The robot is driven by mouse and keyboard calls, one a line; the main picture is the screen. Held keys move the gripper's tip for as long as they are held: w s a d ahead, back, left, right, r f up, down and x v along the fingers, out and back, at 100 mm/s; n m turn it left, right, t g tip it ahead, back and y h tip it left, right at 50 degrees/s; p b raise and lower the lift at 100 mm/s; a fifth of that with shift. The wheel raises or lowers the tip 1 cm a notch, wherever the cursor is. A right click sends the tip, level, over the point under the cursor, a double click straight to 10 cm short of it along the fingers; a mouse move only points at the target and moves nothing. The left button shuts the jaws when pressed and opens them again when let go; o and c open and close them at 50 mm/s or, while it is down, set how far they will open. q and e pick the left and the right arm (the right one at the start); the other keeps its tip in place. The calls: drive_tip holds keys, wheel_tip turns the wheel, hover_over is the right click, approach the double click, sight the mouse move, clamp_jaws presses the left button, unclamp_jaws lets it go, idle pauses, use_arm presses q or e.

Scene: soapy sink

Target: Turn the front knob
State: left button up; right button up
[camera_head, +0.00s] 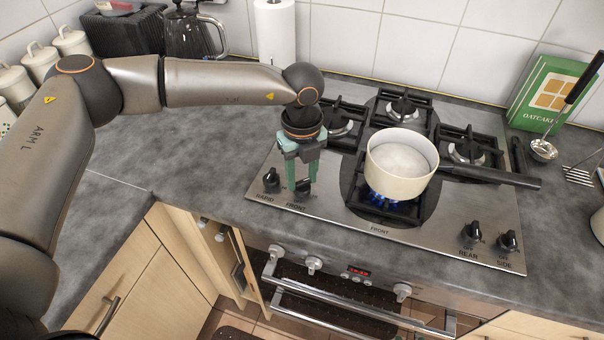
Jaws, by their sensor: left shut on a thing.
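The front knob (302,191) is a dark knob at the left front of the steel gas hob (330,222), above a printed FRONT label. My left gripper (302,184) comes down from above with its green fingers on either side of the knob and is shut on it. The fingers hide part of the knob. A blue flame shows at the burner (382,208) under a cream pot (400,165). My right gripper is not in view.
The rapid knob (271,180) stands close to the left of my gripper. The rear knob (472,234) and side knob (509,241) are at the hob's right. The pot's dark handle (490,177) points right. Clear worktop (190,150) lies left of the hob.

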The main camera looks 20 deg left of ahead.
use_arm(q)
clamp_jaws()
